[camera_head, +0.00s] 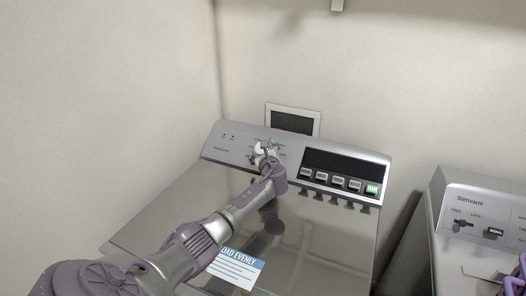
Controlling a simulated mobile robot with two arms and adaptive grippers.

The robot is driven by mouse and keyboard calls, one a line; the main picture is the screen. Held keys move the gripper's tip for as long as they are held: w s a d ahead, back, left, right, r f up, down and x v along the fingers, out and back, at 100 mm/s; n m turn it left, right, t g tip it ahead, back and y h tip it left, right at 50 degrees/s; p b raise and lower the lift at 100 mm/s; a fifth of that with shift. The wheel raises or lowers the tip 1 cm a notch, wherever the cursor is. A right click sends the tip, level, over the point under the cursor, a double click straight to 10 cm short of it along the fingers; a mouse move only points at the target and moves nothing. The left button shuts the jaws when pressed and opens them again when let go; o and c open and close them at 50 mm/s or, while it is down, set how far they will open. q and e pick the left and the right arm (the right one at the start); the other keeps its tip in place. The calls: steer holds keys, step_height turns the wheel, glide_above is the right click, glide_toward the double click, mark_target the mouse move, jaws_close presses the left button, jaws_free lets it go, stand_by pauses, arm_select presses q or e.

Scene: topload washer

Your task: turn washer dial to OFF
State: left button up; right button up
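The top-load washer (135,228) stands in the middle of the head view with its lid closed. Its dial (261,147) is a pale round knob on the sloped control panel, left of the dark display. My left arm reaches up from the bottom left across the lid. My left gripper (265,152) is at the dial and covers part of it. I cannot tell whether its fingers are open or shut, nor whether they touch the dial. The dial's pointer and most of its markings are too small or hidden to read. My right gripper is not seen clearly; only a purple part shows at the right edge.
A row of several buttons (337,181), the right one green, sits under the display (332,162). A "LOAD EVENLY" label (236,269) lies on the lid. A second machine (480,188) stands at the right, across a narrow gap. A wall (420,70) is close behind.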

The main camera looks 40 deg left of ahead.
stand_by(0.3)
arm_select(q)
steer(key=v, duration=1.2)
